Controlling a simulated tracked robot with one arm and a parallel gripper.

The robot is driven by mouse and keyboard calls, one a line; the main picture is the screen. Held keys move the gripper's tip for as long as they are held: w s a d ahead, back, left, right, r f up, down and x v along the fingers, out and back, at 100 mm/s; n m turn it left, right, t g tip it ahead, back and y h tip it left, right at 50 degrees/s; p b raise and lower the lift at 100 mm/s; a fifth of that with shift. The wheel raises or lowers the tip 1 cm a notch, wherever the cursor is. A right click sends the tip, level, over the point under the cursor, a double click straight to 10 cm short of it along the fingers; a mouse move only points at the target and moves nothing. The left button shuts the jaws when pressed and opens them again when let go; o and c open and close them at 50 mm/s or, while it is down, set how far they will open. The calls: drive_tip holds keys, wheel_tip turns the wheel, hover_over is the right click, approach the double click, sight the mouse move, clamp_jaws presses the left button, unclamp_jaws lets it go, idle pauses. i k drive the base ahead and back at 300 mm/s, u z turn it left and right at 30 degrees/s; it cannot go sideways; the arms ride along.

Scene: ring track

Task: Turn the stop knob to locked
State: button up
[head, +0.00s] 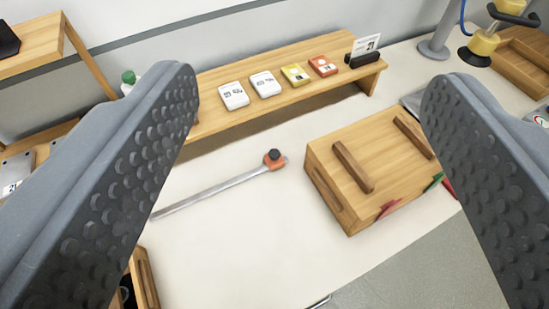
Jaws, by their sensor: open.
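A black stop knob (273,154) sits on an orange block (274,163) at the far end of a metal rail (219,190). The rail lies on the white table and runs down to the left. My gripper (316,95) is open, with its two grey studded fingers wide apart at the left and right of the picture. The knob and block show between the fingers, farther off, and nothing is held. The knob is too small to tell its lock position.
A wooden box (325,190) with two slats stands right of the rail. A wooden shelf (215,79) behind bears white, yellow and orange cards. An open wooden box (145,280) is at lower left. The table (250,245) is clear in front of the rail.

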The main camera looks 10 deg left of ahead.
sight(273, 154)
drive_tip(key=u, duration=0.05)
drive_tip(key=k, duration=1.05)
drive_tip(key=z, duration=0.5)
drive_tip(key=i, duration=0.95)
drive_tip(key=u, duration=0.6)
drive_tip(key=i, duration=0.65)
drive_tip(key=u, duration=0.5)
